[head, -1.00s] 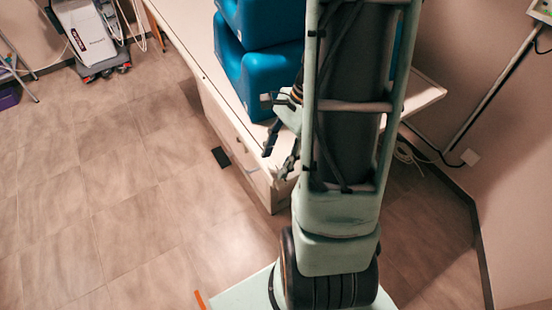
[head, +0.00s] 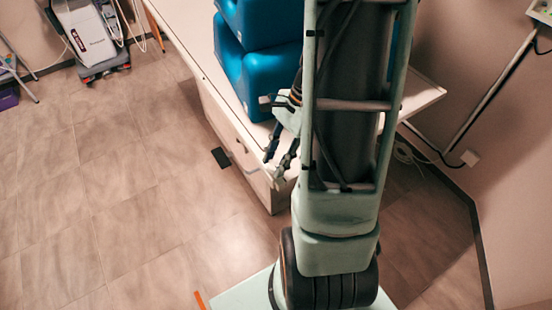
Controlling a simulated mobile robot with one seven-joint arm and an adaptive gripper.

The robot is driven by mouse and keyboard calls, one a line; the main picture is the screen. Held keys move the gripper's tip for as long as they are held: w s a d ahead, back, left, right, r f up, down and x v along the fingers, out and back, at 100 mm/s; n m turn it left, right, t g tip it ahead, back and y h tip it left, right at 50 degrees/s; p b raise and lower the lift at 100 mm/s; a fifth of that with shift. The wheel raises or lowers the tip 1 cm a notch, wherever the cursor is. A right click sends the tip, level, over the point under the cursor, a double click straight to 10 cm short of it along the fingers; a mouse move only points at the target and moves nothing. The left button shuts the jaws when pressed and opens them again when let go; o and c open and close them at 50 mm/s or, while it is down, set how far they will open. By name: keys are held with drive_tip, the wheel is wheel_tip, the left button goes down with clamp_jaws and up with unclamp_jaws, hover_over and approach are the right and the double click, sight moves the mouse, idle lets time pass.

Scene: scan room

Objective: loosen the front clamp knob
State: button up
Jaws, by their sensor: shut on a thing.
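My gripper (head: 275,162) is at the front end of the white table (head: 192,48), low beside its edge. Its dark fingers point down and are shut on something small. A small pale grey part (head: 279,175) shows at the fingertips against the table's end, and it fits the front clamp knob. It is too small and too covered by the fingers to make out its shape or how far it is turned. My own arm column hides the table end to the right of the gripper.
Blue padded blocks (head: 262,70) are stacked on the table just behind the gripper. A wheeled white machine (head: 86,35) stands at the upper left. A small black object (head: 221,157) lies on the floor by the table.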

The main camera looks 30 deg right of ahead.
drive_tip(key=n+g, duration=0.1)
drive_tip(key=n, duration=0.3)
drive_tip(key=shift+w+p, duration=0.15)
drive_tip(key=shift+p, duration=0.15)
drive_tip(key=n+g+h, duration=0.1)
drive_tip(key=n+g, duration=0.1)
drive_tip(key=n, duration=0.2)
drive_tip(key=shift+w+a+n, duration=0.1)
drive_tip(key=shift+n, duration=0.2)
drive_tip(key=n+h, duration=0.1)
drive_tip(key=n, duration=0.1)
drive_tip(key=n+g+p, duration=0.1)
drive_tip(key=n, duration=0.1)
drive_tip(key=shift+a+n+h, duration=0.1)
drive_tip(key=shift+n+h, duration=0.2)
drive_tip(key=shift+h, duration=0.1)
drive_tip(key=n+h, duration=0.1)
drive_tip(key=n, duration=0.3)
drive_tip(key=shift+a+h, duration=0.1)
drive_tip(key=shift+h, duration=0.2)
drive_tip(key=shift+n, duration=0.3)
drive_tip(key=o, duration=1.1)
drive_tip(key=shift+o, duration=0.2)
drive_tip(key=shift+w, duration=0.1)
